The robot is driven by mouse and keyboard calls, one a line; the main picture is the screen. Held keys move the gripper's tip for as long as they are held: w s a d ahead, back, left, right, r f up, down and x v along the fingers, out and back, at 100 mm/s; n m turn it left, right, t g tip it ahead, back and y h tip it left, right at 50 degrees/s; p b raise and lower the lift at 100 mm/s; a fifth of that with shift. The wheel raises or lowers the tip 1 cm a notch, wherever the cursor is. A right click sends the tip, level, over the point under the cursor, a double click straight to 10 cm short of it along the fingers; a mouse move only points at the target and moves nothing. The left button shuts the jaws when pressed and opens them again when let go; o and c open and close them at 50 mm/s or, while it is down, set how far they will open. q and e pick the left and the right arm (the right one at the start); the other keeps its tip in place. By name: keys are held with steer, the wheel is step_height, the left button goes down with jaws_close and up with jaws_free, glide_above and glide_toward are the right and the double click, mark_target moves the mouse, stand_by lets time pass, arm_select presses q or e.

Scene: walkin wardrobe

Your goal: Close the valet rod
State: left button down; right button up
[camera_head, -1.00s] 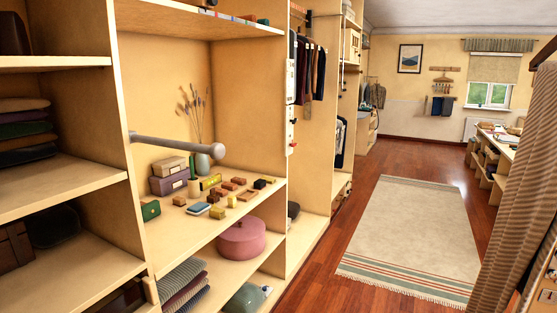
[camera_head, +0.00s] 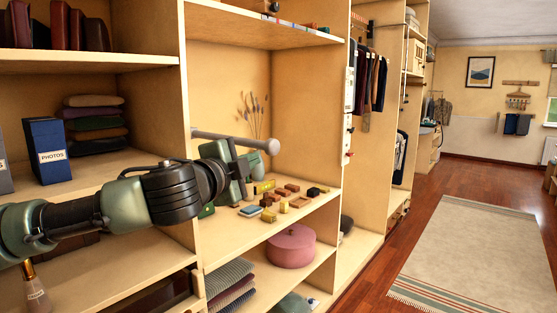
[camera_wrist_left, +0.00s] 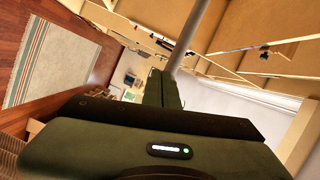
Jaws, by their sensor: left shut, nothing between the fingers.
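The valet rod (camera_head: 232,138) is a grey bar with a rounded end, sticking out from the upright panel of the shelving in the head view. It is extended. My right gripper is not in view.
Under the rod, a shelf holds several small blocks (camera_head: 283,205) and dried stems (camera_head: 252,112). A pink round pot (camera_head: 291,246) stands on the shelf below. The floor by the rug (camera_head: 470,250) is clear.

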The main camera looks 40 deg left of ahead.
mark_target(277, 151)
arm_select(q)
steer(key=s+d+r+m+h, duration=0.1)
steer(key=s+d+r+m, duration=0.1)
steer(key=s+d+m, duration=0.5)
steer(key=w+a+n+p, duration=0.1)
steer(key=w+p, duration=0.2)
steer(key=w+a+n+p, duration=0.1)
steer(key=w+p, duration=0.2)
steer(key=w, duration=0.1)
steer(key=w+a+n+p, duration=0.1)
steer(key=w+p, duration=0.3)
steer(key=shift+w+a+f+t, duration=0.1)
steer(key=shift+w+a+t, duration=0.05)
steer(key=shift+a+t, duration=0.25)
steer(key=shift+w+d+f, duration=0.1)
steer(key=shift+w+d, duration=0.1)
